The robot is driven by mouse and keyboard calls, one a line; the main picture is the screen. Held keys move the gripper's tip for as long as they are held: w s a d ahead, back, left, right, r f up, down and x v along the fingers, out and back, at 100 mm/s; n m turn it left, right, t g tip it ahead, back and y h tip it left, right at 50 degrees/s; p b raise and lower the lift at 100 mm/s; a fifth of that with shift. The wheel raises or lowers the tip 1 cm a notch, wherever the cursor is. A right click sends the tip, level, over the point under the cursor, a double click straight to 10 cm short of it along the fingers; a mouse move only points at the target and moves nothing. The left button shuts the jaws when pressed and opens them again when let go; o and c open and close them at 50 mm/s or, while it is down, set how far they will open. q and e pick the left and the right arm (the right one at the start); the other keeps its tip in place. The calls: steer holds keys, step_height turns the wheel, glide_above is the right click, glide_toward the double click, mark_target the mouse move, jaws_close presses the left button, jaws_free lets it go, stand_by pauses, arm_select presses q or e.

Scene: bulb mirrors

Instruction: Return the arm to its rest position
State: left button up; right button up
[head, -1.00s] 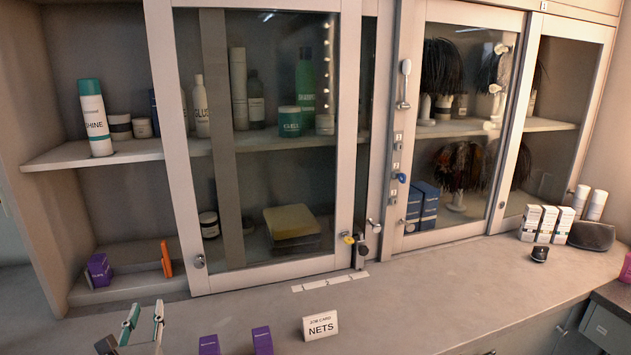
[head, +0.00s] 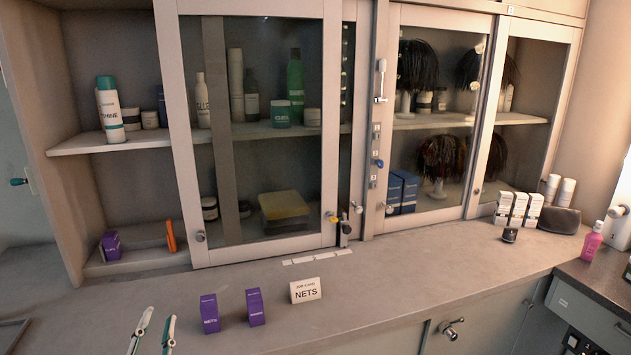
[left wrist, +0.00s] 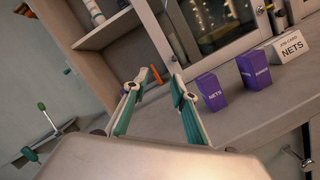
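My left gripper (head: 154,332) shows at the lower left of the head view, over the front of the counter. Its two green-and-white fingers are apart with nothing between them. In the left wrist view the same fingers (left wrist: 160,92) stand open and empty, to the left of two purple boxes. My right gripper is in neither view.
Another purple box (head: 111,245) and an orange item (head: 171,236) are in the left cabinet. Glass doors (head: 265,160) stand behind. A pink bottle (head: 592,242) is far right.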

arm_select(q)
steer(key=s+d+f+m+g+h, duration=0.2)
steer(key=s+d+f+m+h, duration=0.3)
steer(key=m, duration=0.6)
steer(key=s+d+f+m+g+h, duration=0.1)
steer(key=s+d+f+m+h, duration=0.3)
steer(key=d+f+m, duration=0.5)
steer(key=s+a+f+m+g+y, duration=0.1)
steer(key=s+f+m+g+y, duration=0.2)
steer(key=s+f+m, duration=0.9)
step_height(320, 180, down, 3)
steer(key=m+g, duration=0.1)
steer(key=g, duration=0.2)
steer(key=shift+s+a+m, duration=0.2)
steer(key=shift+a+m, duration=0.1)
steer(key=shift+m, duration=0.1)
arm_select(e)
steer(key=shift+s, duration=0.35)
